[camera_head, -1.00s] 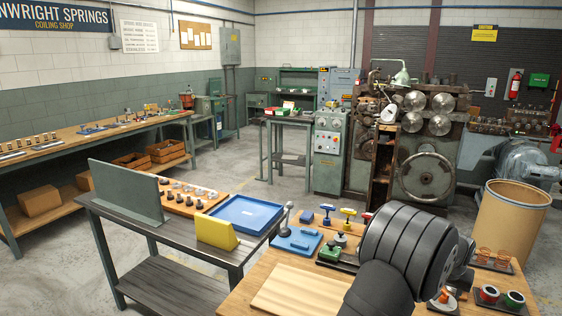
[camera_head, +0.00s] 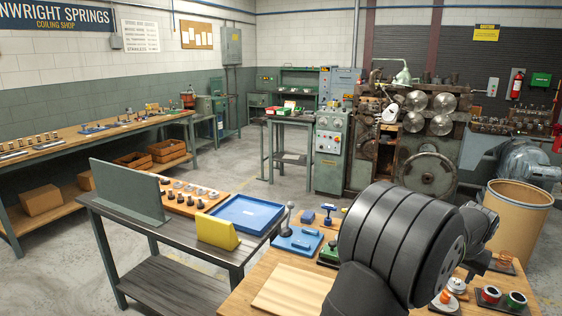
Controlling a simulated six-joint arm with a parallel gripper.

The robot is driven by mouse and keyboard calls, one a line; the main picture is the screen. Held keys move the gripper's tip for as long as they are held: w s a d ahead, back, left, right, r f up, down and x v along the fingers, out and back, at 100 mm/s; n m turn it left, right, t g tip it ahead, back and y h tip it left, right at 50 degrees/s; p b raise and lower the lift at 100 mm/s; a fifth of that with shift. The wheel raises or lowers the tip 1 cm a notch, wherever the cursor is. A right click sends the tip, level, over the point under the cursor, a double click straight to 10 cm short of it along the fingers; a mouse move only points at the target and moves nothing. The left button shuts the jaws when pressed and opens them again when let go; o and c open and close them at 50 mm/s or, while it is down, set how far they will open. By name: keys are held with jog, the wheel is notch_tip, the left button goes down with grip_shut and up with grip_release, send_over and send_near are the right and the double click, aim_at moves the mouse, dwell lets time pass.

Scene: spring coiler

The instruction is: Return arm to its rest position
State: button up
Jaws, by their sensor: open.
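My arm (camera_head: 400,235) fills the lower right of the head view as a large dark grey ribbed link above the wooden bench. A further dark part of my arm (camera_head: 480,228) reaches out to the right behind it. The gripper's fingers do not show; the arm hides whatever lies behind it. I see nothing held.
A grey side table (camera_head: 150,228) carries a blue tray (camera_head: 246,213). The coiling machine (camera_head: 425,160) and a brown drum (camera_head: 518,210) stand behind.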

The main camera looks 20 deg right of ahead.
jog(key=x, duration=0.7)
jog(key=shift+s+f, duration=0.1)
jog(key=shift+f, duration=0.15)
